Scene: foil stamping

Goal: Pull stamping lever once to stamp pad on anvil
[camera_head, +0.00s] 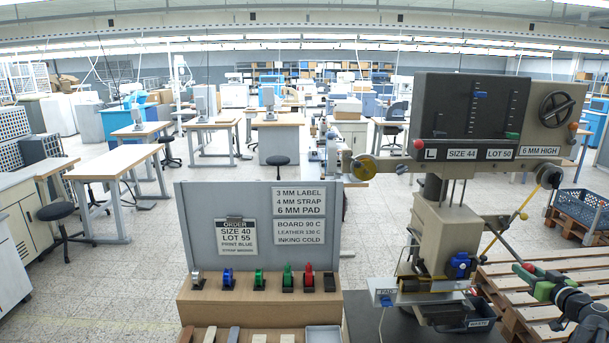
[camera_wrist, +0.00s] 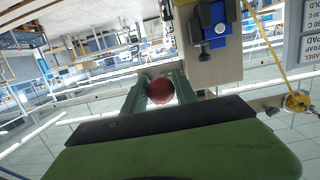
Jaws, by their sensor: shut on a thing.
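The stamping machine (camera_head: 438,236) stands at the right in the head view, with a blue part (camera_head: 460,262) low on its head. Its lever's red knob (camera_head: 528,267) is at the lower right, and the knob also shows in the wrist view (camera_wrist: 161,91). My gripper (camera_head: 536,278) has its green fingers closed on either side of the red knob. The anvil area (camera_head: 432,297) is below the head; I cannot make out a pad lying there. A small plate marked PAD (camera_head: 384,292) is at its left.
A grey sign board (camera_head: 200,225) with an order card (camera_head: 236,237) stands left, above a wooden rack (camera_head: 255,309) holding several coloured handled pieces. A wooden pallet (camera_head: 555,262) is behind my arm.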

